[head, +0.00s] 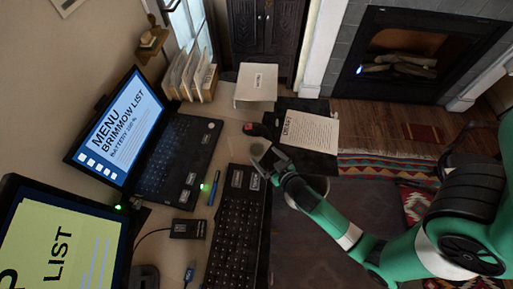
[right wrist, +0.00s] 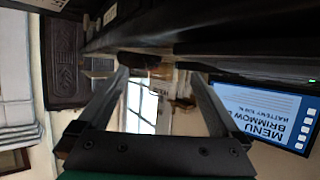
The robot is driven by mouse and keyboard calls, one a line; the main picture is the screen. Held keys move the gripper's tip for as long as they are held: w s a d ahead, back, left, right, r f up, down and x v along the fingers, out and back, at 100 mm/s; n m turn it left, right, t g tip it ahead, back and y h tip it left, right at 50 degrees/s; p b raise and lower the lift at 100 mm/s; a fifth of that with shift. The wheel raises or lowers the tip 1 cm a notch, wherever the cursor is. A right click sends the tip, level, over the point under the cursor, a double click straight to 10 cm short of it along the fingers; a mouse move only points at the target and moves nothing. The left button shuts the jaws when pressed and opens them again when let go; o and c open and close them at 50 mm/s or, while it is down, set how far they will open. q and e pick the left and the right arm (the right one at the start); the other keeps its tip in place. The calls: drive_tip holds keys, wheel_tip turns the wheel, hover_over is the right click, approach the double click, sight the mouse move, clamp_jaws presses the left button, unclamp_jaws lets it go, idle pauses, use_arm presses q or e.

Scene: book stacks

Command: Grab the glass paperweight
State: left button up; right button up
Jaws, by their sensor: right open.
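A small, round, clear-looking object (head: 258,146), which seems to be the glass paperweight, is on the desk in the head view, beyond the end of the keyboard. My right gripper (head: 269,160) is right beside it, reaching in from the right, and partly overlaps it. I cannot tell whether they touch. In the right wrist view the two fingers of my right gripper (right wrist: 160,98) stand wide apart. I cannot make out the paperweight for certain there. My left gripper is not in view.
A dark red and black object (head: 255,129) sits just behind the paperweight. A printed sheet (head: 310,132) lies on a black pad to the right. A keyboard (head: 236,215), laptop (head: 177,150) and blue pen (head: 215,187) are to the left. A white box (head: 256,83) stands behind.

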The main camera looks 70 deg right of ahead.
sight(260, 151)
drive_tip(key=shift+w+d+f, duration=0.2)
drive_tip(key=b+x, duration=0.1)
drive_tip(key=x, duration=0.3)
drive_tip(key=shift+w+d+f, duration=0.1)
drive_tip(key=shift+w+f, duration=0.05)
drive_tip(key=shift+w, duration=0.15)
clamp_jaws()
